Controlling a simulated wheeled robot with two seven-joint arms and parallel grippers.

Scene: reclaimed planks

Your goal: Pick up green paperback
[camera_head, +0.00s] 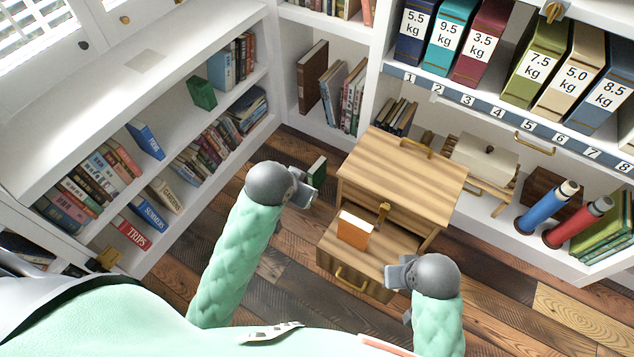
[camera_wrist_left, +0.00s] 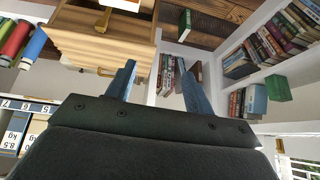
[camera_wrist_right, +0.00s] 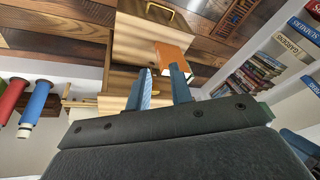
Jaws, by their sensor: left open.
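My left gripper (camera_head: 309,188) is open and empty, above the floor near the first green book in the head view. My right gripper (camera_head: 394,275) is open and empty near the cabinet's drawer, its fingers fairly close together.
A wooden cabinet (camera_head: 400,175) stands in the middle with its drawer (camera_head: 375,268) pulled out, an orange book (camera_head: 354,230) in it. White bookshelves (camera_head: 100,180) line the left and back. Blue (camera_head: 540,212) and red (camera_head: 575,225) rolls stand at right. Plank floor shows between.

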